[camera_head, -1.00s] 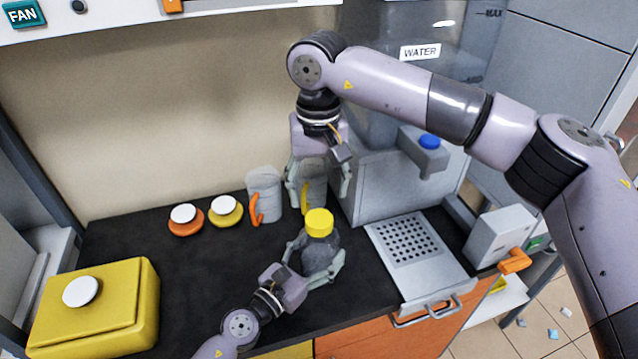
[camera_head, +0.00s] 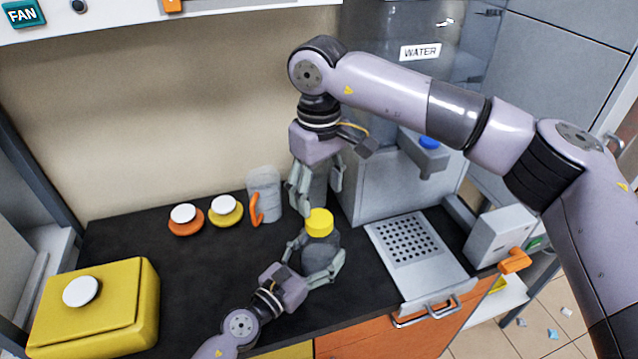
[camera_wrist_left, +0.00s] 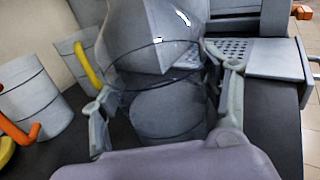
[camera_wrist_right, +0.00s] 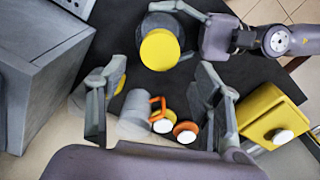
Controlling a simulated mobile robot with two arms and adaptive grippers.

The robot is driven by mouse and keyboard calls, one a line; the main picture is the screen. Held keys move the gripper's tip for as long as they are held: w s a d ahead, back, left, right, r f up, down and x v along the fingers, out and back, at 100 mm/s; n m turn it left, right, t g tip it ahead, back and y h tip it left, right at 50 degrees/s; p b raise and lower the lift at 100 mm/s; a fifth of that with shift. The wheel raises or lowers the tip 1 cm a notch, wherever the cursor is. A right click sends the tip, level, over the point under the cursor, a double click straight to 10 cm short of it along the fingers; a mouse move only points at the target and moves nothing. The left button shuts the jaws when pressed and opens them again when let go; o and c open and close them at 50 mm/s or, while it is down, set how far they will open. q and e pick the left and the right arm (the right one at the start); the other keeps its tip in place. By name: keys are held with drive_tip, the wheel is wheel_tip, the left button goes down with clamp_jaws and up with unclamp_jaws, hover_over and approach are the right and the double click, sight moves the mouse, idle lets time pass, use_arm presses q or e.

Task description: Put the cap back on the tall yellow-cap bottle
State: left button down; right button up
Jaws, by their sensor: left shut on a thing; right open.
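The tall bottle (camera_head: 321,252) has a transparent grey body and stands upright on the dark counter. The yellow cap (camera_head: 319,223) sits on its top; I cannot tell how tightly it is seated. My left gripper (camera_head: 316,258) is shut around the bottle body, with a finger on each side in the left wrist view (camera_wrist_left: 165,105). My right gripper (camera_head: 318,200) is open and empty, pointing down just above and behind the cap. In the right wrist view the cap (camera_wrist_right: 160,50) lies beyond the fingertips, toward the top of the picture, not between them.
A mug with an orange handle (camera_head: 265,190) stands left of the right gripper. A mug with a yellow handle (camera_wrist_left: 90,50) is behind the bottle. Orange (camera_head: 186,226) and yellow (camera_head: 226,218) lidded containers and a yellow box (camera_head: 110,325) are left. The water dispenser (camera_head: 385,180) is close right.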

sight(319, 218)
wheel_tip(319, 218, down, 7)
idle(0.3)
drive_tip(key=shift+c, duration=0.6)
